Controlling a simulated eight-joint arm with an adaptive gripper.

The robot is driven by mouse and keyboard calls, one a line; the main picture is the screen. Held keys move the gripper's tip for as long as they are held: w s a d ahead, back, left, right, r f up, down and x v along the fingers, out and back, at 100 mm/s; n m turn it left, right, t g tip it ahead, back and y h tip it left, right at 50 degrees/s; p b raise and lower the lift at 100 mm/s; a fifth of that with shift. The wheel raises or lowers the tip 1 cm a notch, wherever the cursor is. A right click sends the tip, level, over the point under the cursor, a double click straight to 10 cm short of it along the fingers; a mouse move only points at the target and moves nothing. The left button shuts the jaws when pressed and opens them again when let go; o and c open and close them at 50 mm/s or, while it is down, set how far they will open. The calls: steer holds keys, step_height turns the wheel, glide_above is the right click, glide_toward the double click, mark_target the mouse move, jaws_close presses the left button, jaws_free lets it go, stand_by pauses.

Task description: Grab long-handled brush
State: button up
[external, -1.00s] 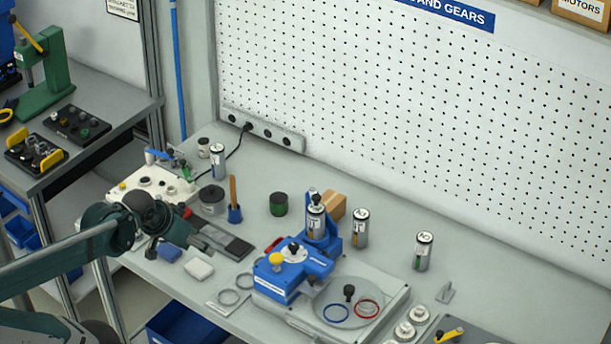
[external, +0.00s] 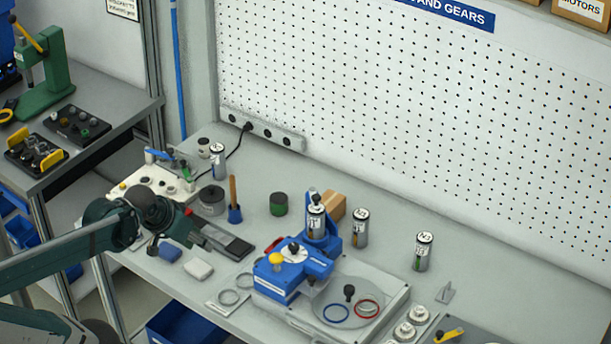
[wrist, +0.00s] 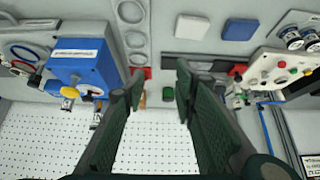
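The long-handled brush (external: 233,190) stands upright in a small blue holder (external: 235,214) on the bench, its brown handle pointing up. I cannot make the brush out in the wrist view; my right finger may cover it. My gripper (external: 208,242) is in front of and to the left of the brush in the external view, above the bench near a dark flat tray, apart from the brush. In the wrist view my gripper (wrist: 158,75) shows two dark green fingers spread apart with nothing between them.
A grey jar (external: 212,200) stands left of the brush and a green can (external: 279,204) to its right. A blue machine (external: 290,268) is further right. The dark tray (external: 236,247), white block (external: 198,269) and blue block (external: 169,253) lie in front.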

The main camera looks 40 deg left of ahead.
steer(key=w+a+r+n+g+p, duration=0.2)
steer(key=w+r+n+p, duration=0.15)
steer(key=w, duration=0.45)
steer(key=n+g+p, duration=0.5)
steer(key=n+p, duration=0.4)
steer(key=p, duration=0.4)
glide_above(234, 203)
step_height(234, 203, down, 6)
steer(key=shift+w+a+f+n+p, duration=0.15)
steer(key=shift+w+f+n+p, duration=0.1)
steer(key=shift+f, duration=0.3)
steer(key=shift+w+a+f+n+p, duration=0.1)
steer(key=shift+w+f+n, duration=0.1)
steer(key=shift+f, duration=0.3)
steer(key=shift+f, duration=0.1)
steer(key=shift+f, duration=1.2)
steer(key=shift+s+a+f, duration=0.1)
steer(key=shift+f, duration=2.5)
